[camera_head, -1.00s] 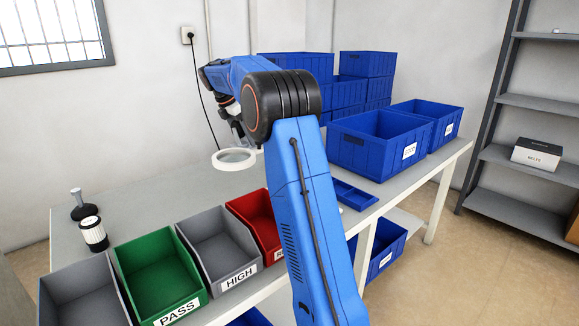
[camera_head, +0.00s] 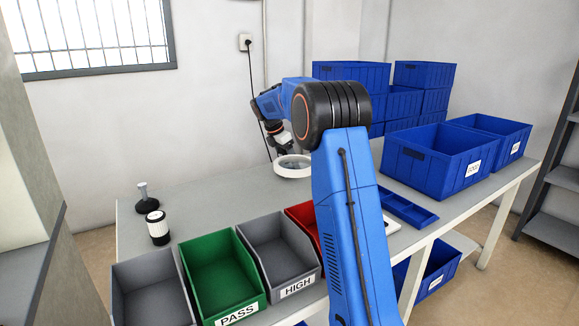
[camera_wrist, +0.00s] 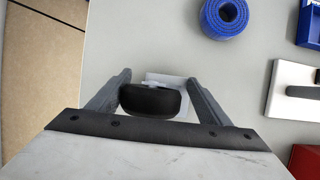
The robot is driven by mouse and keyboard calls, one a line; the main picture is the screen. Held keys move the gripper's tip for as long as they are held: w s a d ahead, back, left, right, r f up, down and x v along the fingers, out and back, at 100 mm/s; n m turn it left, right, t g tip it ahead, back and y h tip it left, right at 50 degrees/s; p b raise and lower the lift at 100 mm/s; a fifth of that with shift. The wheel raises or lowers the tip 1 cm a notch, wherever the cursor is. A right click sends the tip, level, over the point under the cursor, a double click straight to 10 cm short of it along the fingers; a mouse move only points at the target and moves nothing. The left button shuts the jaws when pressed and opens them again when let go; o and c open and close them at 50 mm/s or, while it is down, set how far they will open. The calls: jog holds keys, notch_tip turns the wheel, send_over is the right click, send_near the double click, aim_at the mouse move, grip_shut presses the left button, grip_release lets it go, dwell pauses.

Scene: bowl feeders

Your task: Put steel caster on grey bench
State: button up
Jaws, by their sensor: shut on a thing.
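The steel caster (camera_wrist: 150,99), with a black wheel and a pale metal mounting plate, sits between the two fingers of my gripper (camera_wrist: 158,80) in the wrist view. My gripper is shut on it. The grey bench (camera_wrist: 240,75) lies beneath, its edge running down the left of that view. Whether the caster touches the bench I cannot tell. In the head view the grey bench (camera_head: 205,195) stretches along the wall. My arm hides much of its middle, and I cannot make out the caster there.
A white ring (camera_head: 293,166) shows by my wrist. Grey, green PASS (camera_head: 222,275), HIGH and red bins line the front edge. Blue crates (camera_head: 440,155) stand at right. A black-and-white cylinder (camera_head: 157,230) stands at left. A blue roll (camera_wrist: 225,17) and white board (camera_wrist: 293,90) lie near my gripper.

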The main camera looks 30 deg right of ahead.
jog(key=shift+f, duration=0.75)
jog(key=shift+f, duration=0.1)
jog(key=o, duration=1.5)
jog(key=v, duration=1.2)
